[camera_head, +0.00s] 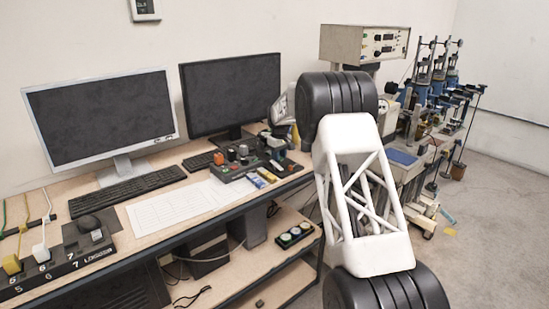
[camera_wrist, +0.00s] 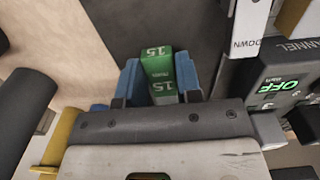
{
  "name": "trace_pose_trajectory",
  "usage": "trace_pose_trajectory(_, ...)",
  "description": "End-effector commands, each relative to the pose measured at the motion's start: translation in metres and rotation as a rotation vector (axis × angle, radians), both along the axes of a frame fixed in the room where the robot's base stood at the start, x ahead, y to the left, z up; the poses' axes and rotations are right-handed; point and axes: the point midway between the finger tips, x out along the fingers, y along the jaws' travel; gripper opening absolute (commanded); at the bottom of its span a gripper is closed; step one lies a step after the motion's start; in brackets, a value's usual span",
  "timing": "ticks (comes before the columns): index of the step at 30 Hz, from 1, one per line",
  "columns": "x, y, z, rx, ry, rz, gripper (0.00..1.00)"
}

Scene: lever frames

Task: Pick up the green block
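The green block (camera_wrist: 158,66) shows in the camera_wrist view, with "15" printed on two of its faces. My gripper (camera_wrist: 159,80) has blue fingers on the block's left and right sides. The lower end of the block is hidden behind my gripper's dark body. I cannot make out the green block in the camera_head view, where my arm's end is over the back of the desk.
A yellow piece (camera_wrist: 62,140) lies left of my gripper. A device with a green "OFF" display (camera_wrist: 280,87) stands close on the right. The desk holds a control panel (camera_head: 238,165), two monitors (camera_head: 100,115) and a white sheet (camera_head: 172,207).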

Motion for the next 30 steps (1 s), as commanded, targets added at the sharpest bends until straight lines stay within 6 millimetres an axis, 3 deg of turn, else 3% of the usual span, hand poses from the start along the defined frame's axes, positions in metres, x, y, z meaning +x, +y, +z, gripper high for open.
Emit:
trace_pose_trajectory(1,0.0,0.0,0.0,0.0,0.0,0.0,0.24)
trace_pose_trajectory(5,0.0,0.0,0.0,0.0,0.0,0.0,0.04)
trace_pose_trajectory(6,0.0,0.0,0.0,0.0,0.0,0.0,0.04)
trace_pose_trajectory(21,0.0,0.0,0.013,0.0,-0.001,0.0,0.03)
trace_pose_trajectory(30,0.0,-0.044,0.015,0.0,-0.001,-0.002,0.03)
